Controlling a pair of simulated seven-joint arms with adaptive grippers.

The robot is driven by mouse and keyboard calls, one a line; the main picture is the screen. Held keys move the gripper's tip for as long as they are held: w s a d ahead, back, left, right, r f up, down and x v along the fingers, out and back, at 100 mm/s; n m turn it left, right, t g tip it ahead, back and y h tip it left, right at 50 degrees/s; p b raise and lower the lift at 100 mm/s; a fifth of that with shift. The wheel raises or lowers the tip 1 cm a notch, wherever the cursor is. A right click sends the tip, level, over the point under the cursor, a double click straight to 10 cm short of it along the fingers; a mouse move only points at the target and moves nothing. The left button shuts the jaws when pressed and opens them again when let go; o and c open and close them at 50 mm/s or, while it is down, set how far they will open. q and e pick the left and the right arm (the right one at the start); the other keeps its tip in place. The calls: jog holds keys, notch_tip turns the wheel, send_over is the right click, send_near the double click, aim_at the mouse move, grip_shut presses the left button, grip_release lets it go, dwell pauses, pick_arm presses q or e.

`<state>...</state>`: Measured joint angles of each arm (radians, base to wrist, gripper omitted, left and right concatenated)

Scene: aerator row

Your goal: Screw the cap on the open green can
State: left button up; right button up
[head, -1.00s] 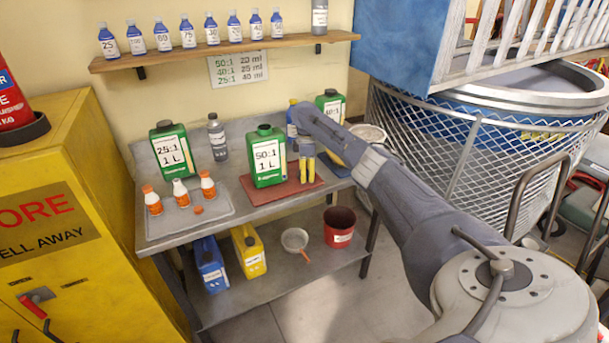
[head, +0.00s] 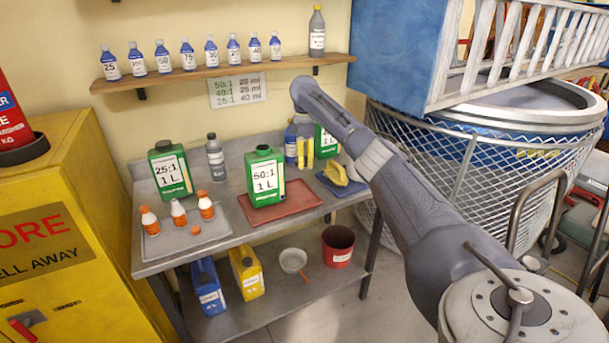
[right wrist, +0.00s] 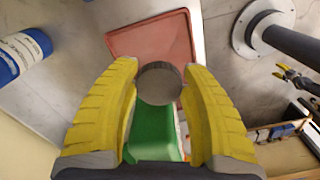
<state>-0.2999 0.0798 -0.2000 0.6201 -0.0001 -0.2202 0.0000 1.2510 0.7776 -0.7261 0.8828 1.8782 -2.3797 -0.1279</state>
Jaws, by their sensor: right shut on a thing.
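The green can labelled 50:1 (head: 265,180) stands upright on a red tray (head: 300,203). Its neck is green with no dark cap on it. My right gripper (head: 304,158) hangs to the right of this can, apart from it, with its yellow fingers pointing down. In the right wrist view the fingers (right wrist: 163,88) are shut on a round dark grey cap (right wrist: 159,83). A green surface (right wrist: 153,134) shows beyond the cap between the fingers; I cannot tell which can it is. The red tray (right wrist: 150,36) is at the top there. My left gripper is not in view.
A capped 25:1 can (head: 170,174) stands left; another green can (head: 327,141) is partly hidden behind my right gripper. A blue bottle (head: 290,146) stands close behind it. Small orange-capped bottles (head: 178,212) are on a grey tray. A yellow item (head: 341,174) lies on a blue mat.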

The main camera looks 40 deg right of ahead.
aim_at(305, 159)
jog(key=shift+r, duration=2.75)
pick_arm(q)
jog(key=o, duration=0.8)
pick_arm(e)
jog(key=shift+d, duration=0.1)
